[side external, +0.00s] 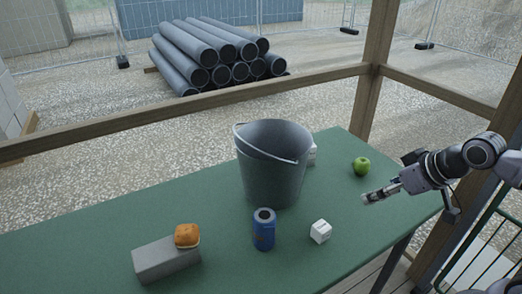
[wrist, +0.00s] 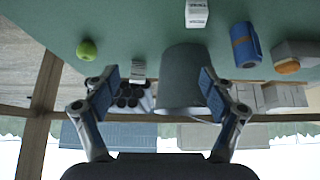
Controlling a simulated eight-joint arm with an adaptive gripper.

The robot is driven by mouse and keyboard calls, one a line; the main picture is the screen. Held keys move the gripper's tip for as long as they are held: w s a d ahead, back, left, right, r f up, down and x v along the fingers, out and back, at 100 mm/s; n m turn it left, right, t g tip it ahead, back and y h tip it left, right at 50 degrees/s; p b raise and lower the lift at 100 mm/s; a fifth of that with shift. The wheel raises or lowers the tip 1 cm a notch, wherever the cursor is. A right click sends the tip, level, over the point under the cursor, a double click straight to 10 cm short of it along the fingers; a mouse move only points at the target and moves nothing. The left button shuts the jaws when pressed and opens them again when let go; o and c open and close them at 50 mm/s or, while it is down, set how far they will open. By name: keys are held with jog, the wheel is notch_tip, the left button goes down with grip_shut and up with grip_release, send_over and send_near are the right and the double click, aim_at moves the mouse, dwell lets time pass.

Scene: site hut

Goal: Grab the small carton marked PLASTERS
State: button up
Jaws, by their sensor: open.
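My gripper (side external: 372,197) is open and empty above the table's right end; both fingers show in the wrist view (wrist: 159,76).
A grey bucket (side external: 272,175) stands tall mid-table. A green apple (side external: 361,166) is behind my gripper. The table's left part is bare.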

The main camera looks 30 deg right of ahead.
jog(key=w+d+r, duration=0.1)
jog(key=w+r, duration=0.4)
jog(key=w, duration=0.2)
jog(key=m+g+h, duration=0.1)
jog(key=m+g, duration=0.2)
send_over(312, 157)
jog(key=a, duration=0.2)
notch_tip(312, 157, down, 4)
jog(key=shift+s+f+x, duration=0.2)
jog(key=shift+s+x, duration=0.3)
jog(key=shift+x, duration=1.85)
jog(key=shift+s+f+x, duration=0.2)
jog(key=shift+s+x, duration=0.3)
jog(key=shift+x, duration=1.9)
jog(key=shift+s+f+x, duration=0.2)
jog(key=shift+s+x, duration=0.3)
jog(key=shift+x, duration=1.85)
jog(key=shift+a, duration=0.15)
jog(key=c, duration=1.1)
